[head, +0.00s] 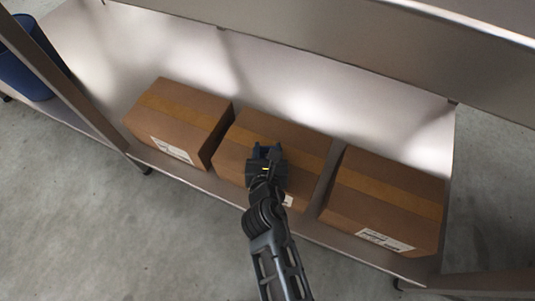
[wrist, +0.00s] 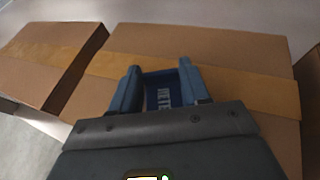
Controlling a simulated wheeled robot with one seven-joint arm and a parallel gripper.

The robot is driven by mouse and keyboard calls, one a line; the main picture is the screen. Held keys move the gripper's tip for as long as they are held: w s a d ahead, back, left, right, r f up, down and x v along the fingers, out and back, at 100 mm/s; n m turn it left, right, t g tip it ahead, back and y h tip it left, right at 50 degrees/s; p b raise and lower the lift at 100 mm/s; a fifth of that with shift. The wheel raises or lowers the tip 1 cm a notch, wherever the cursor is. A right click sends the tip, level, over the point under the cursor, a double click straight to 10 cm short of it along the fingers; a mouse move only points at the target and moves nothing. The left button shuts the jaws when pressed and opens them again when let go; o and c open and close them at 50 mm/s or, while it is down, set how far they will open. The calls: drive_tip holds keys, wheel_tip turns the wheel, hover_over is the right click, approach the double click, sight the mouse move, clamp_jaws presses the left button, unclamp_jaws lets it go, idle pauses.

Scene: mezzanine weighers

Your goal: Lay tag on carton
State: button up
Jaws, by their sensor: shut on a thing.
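Three brown cartons with tan tape stand in a row on a metal shelf: a left carton (head: 190,104), a middle carton (head: 300,140) and a right carton (head: 388,178). My gripper (head: 267,152) is over the middle carton's top, near the tape band. In the wrist view my gripper (wrist: 160,86) is shut on a dark blue tag (wrist: 161,92) with pale lettering, partly hidden by the gripper body. The middle carton (wrist: 230,48) fills the view beneath it. I cannot tell whether the tag touches the carton. The tag is not clear in the head view.
The steel shelf (head: 215,184) has an upper deck (head: 400,40) overhanging behind the cartons and a post (head: 60,85) at left. Narrow gaps separate the cartons. A blue bin (head: 25,70) stands at far left. White labels are on the carton fronts.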

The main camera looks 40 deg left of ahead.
drive_tip(key=shift+f, duration=0.1)
drive_tip(key=o, duration=1)
drive_tip(key=shift+f, duration=0.1)
drive_tip(key=shift+s+d+r+p, duration=0.1)
drive_tip(key=shift+s+r+p, duration=0.05)
drive_tip(key=shift+r+p, duration=0.15)
drive_tip(key=p+v, duration=0.4)
drive_tip(key=v, duration=0.7)
drive_tip(key=shift+s+d+p, duration=0.2)
drive_tip(key=shift+s+p, duration=0.05)
drive_tip(key=shift+p, duration=0.15)
